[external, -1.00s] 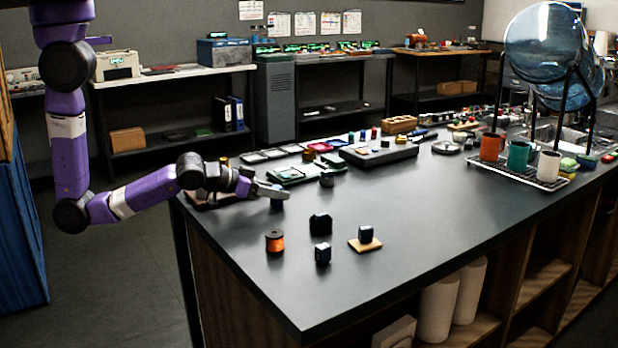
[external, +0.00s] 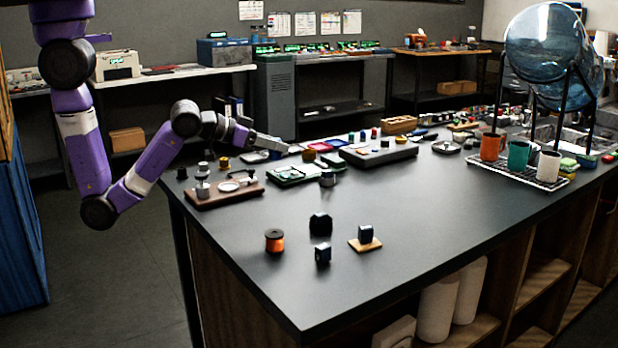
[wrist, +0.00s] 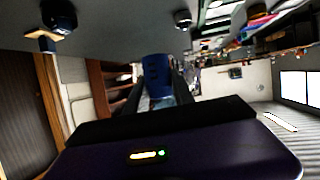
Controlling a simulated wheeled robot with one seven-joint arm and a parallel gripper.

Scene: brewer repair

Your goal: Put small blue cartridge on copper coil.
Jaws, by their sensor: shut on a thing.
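My gripper (external: 277,147) is raised above the left end of the dark table. It is shut on a small blue cartridge (wrist: 156,75), which shows between the fingers in the wrist view. In the external view the held cartridge is small and hard to make out. The copper coil (external: 274,241), an orange spool with a dark top, stands upright on the table's near left part. My gripper is well above and behind it, apart from it. I cannot make out the coil in the wrist view.
Dark blocks (external: 320,223) and (external: 323,254) stand right of the coil. Another dark block (external: 366,235) sits on a wooden base (external: 366,245). A brown tray (external: 222,193) with metal parts and a small grey pot (external: 327,179) lie behind. The table's front is clear.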

